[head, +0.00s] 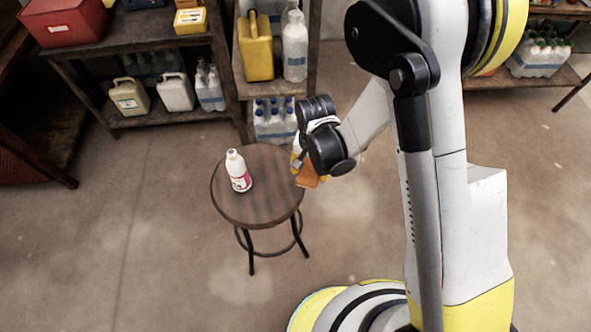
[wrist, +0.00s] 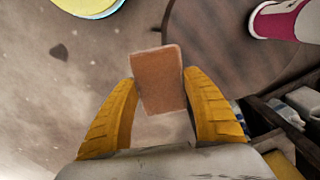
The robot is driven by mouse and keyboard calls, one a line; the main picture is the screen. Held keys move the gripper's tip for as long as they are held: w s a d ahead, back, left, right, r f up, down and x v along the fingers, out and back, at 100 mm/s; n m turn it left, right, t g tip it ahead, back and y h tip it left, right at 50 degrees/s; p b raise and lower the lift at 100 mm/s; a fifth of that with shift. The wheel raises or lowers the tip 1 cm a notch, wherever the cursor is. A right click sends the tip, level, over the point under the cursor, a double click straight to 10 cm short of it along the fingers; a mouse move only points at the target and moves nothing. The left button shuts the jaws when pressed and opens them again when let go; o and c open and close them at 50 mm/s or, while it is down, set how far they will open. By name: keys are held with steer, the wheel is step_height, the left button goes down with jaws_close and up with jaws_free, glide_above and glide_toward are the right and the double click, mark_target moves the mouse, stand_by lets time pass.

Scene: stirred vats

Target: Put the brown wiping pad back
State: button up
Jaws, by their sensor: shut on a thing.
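The brown wiping pad (wrist: 160,78) is held between the two yellow fingers of my gripper (wrist: 160,100) in the wrist view. In the head view the pad (head: 307,177) hangs below my gripper (head: 298,164), at the right edge of the round stool (head: 240,205). The pad looks tilted and clear of the floor; whether it touches the stool's edge I cannot tell. The stool's dark wooden top also shows in the wrist view (wrist: 215,45). My fingers are partly hidden by my wrist in the head view.
A white bottle with a pink label (head: 238,172) stands on the stool, left of the pad. Shelves behind hold a yellow jug (head: 255,48), a clear bottle (head: 295,50), pale canisters (head: 176,93) and a red box (head: 65,20). The floor left of the stool is clear.

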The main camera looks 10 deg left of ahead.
steer(key=b, duration=0.2)
glide_above(285, 179)
step_height(285, 179, down, 6)
steer(key=shift+a+r, duration=0.15)
steer(key=shift+r, duration=0.1)
steer(key=shift+f+b, duration=1.1)
steer(key=shift+f, duration=0.75)
steer(key=shift+f, duration=0.2)
steer(key=o, duration=1.1)
steer(key=shift+r, duration=0.15)
